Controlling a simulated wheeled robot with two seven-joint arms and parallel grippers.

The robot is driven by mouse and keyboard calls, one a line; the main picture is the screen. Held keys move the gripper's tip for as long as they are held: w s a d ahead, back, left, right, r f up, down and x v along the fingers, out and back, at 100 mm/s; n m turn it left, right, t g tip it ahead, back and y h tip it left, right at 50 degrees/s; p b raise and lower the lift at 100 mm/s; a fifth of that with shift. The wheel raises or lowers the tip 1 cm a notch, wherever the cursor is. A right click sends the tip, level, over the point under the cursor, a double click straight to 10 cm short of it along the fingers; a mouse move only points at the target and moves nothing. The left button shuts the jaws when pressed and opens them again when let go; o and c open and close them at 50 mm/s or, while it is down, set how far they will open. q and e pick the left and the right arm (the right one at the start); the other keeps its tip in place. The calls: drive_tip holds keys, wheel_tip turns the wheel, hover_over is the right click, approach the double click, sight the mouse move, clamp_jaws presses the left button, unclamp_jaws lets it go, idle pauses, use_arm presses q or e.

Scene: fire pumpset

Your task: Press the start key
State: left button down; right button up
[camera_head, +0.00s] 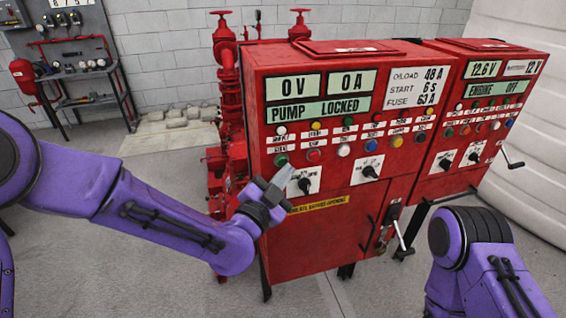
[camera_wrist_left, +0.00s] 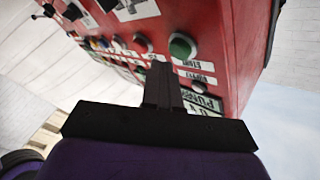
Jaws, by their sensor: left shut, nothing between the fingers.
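The start key is a round green button (camera_head: 281,160) at the lower left of the red pump panel (camera_head: 262,88). In the left wrist view the green key (camera_wrist_left: 182,46) shows large, with an upside-down START label (camera_wrist_left: 186,65) beside it. My left gripper (camera_head: 285,179) is just below the key in the head view. In the left wrist view its fingers (camera_wrist_left: 159,72) are shut and empty, pointing at the panel. Their tips appear just left of and below the key; I cannot tell the exact gap. My right gripper is out of view.
Other coloured buttons, including a red one (camera_head: 313,155), and a rotary switch (camera_head: 371,172) are close by. A second red panel (camera_head: 430,160) stands to the right. Red pipes (camera_head: 228,90) stand behind on the left. The floor in front is clear.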

use_arm(q)
drive_tip(key=shift+w, duration=0.15)
drive_tip(key=shift+w+a, duration=0.15)
drive_tip(key=shift+w, duration=0.15)
drive_tip(key=shift+w+a, duration=0.1)
drive_tip(key=shift+w, duration=0.25)
idle(0.8)
idle(0.3)
drive_tip(key=shift+s+d+b, duration=0.25)
drive_tip(key=shift+s+b, duration=0.2)
drive_tip(key=shift+s, duration=0.35)
drive_tip(key=s, duration=0.1)
drive_tip(key=s+d, duration=0.1)
drive_tip(key=s, duration=0.1)
drive_tip(key=s+b, duration=0.1)
drive_tip(key=shift+s+d, duration=0.25)
drive_tip(key=shift+s, duration=0.1)
